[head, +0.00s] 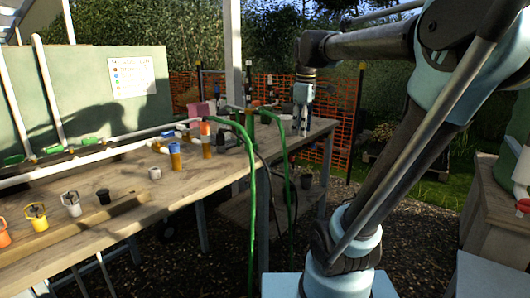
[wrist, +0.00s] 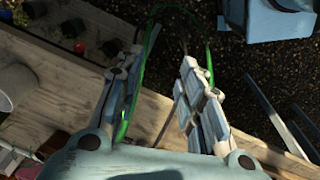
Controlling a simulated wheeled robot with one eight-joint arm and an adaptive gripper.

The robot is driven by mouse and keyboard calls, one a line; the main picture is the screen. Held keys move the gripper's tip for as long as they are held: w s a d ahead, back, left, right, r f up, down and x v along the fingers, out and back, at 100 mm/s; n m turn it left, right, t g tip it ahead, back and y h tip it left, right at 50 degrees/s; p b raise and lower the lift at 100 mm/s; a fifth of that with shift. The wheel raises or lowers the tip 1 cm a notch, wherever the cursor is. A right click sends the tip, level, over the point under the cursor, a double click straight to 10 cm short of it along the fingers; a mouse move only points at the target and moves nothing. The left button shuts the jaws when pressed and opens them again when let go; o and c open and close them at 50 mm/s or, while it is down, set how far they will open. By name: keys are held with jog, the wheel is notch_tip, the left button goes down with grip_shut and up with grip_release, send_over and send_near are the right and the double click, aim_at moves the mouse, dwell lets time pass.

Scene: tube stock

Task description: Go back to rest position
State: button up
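My gripper (head: 303,108) hangs at the far right end of the wooden table (head: 110,225) in the head view, with my arm reaching out from the right. In the wrist view my gripper (wrist: 161,60) has its two fingers apart. No held object shows between them. The table edge, dark ground and a green hose (wrist: 152,42) show behind the fingers. In the head view the green hose (head: 252,200) loops over the table's front edge. I cannot tell whether the gripper touches it.
Tubes with orange and blue caps (head: 174,150) stand on the table. Coloured cups (head: 71,203) line a wooden strip at the front left, and white pipes (head: 85,160) run along the table. A pale cabinet (head: 495,210) stands at right. Gravel ground lies in front of the table.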

jog(key=s+d+f+m, duration=0.3)
jog(key=s+f+m, duration=0.3)
jog(key=s+f, duration=0.3)
jog(key=s+d+f+m, duration=0.3)
jog(key=s+f+m, duration=0.3)
jog(key=f, duration=1)
jog(key=s, duration=0.2)
jog(key=shift+s+d+f+m+t, duration=0.15)
jog(key=shift+s+m+t, duration=0.2)
jog(key=shift+m+t, duration=0.05)
jog(key=shift+w+f, duration=0.2)
jog(key=shift+w, duration=0.25)
